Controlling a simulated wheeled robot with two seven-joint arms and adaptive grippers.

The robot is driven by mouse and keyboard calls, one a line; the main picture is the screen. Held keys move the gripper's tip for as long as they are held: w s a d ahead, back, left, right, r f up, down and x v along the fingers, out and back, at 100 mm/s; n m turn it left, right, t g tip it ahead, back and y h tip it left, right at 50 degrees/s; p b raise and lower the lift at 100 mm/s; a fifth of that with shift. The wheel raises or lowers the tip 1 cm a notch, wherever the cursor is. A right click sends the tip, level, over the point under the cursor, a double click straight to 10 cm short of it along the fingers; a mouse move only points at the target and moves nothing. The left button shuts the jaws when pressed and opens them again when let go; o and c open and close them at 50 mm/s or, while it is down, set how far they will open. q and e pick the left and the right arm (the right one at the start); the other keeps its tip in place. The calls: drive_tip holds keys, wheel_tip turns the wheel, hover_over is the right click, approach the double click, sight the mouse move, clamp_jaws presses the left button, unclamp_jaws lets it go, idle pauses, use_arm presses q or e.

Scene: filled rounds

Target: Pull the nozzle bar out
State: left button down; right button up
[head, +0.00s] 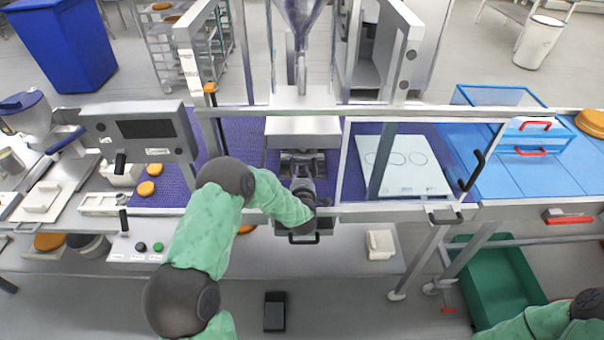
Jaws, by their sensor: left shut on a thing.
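The nozzle bar (290,160) is a dark metal piece under the white filling head (303,130), in the middle of the line. My left gripper (302,180) reaches in from the front and is shut on the nozzle bar. The jaws and my wrist hide much of the bar, so its exact grip point is unclear. Only part of my right arm shows at the lower right; its gripper is out of view.
A clear guard door (418,209) with a black handle (471,171) stands right of the head. The purple conveyor (245,150) runs beneath. A control panel (140,130) stands left. A dark-handled tray (303,237) sits below my wrist. A green crate (500,275) is on the floor.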

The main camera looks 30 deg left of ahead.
use_arm(q)
drive_tip(key=f+b+v, duration=0.1)
drive_tip(key=f+v, duration=0.2)
drive_tip(key=v, duration=1.3)
drive_tip(key=shift+s+d+f, duration=0.25)
drive_tip(key=shift+s+f, duration=0.1)
drive_tip(key=shift+s, duration=0.05)
drive_tip(key=c, duration=1.4)
unclamp_jaws()
drive_tip(key=shift+f, duration=0.1)
drive_tip(key=shift+o, duration=0.4)
drive_tip(key=shift+s+d, duration=0.1)
drive_tip(key=shift+s, duration=0.05)
drive_tip(key=v, duration=1.2)
